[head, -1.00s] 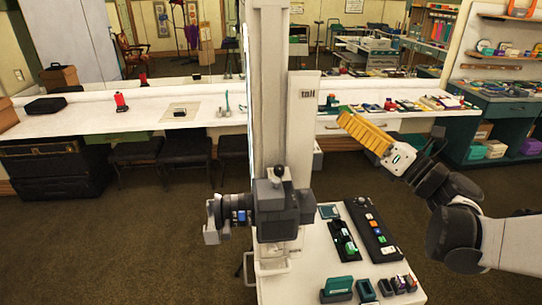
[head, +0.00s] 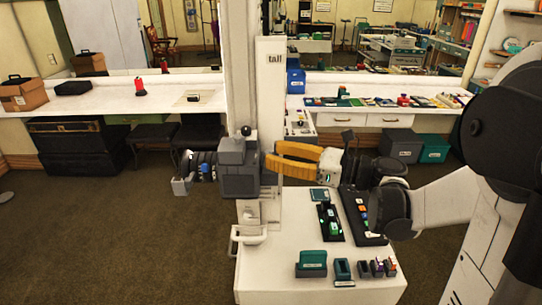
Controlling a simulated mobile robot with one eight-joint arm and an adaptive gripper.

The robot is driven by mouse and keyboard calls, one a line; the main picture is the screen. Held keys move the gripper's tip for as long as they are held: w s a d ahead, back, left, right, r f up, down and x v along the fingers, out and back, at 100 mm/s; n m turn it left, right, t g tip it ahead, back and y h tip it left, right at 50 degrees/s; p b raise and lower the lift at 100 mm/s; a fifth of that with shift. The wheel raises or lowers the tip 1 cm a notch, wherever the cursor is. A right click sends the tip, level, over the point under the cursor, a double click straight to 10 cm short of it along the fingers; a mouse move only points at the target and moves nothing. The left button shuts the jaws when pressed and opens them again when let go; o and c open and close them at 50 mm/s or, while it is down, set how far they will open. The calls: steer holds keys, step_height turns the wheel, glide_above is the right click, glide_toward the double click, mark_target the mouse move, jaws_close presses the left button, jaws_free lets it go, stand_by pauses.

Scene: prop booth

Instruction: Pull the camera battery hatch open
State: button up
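The camera (head: 238,168), a dark grey body with a black lens pointing left, is mounted on a white stand above the cart. My gripper (head: 270,158) has yellow fingers and reaches in from the right, level with the camera body. The fingers are apart with a gap between them, and their tips are at the right side of the camera. I cannot tell whether they touch it. The battery hatch cannot be made out, and the camera's right side is partly hidden by the fingers.
The white cart top (head: 275,272) below holds a black control panel (head: 361,215), a dark tray (head: 330,222) and small teal holders (head: 311,263). A tall white post (head: 270,110) stands behind the camera. A long counter (head: 200,104) runs behind. Floor at the left is clear.

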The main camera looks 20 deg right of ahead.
steer(key=shift+w+a, duration=0.4)
steer(key=shift+a, duration=0.05)
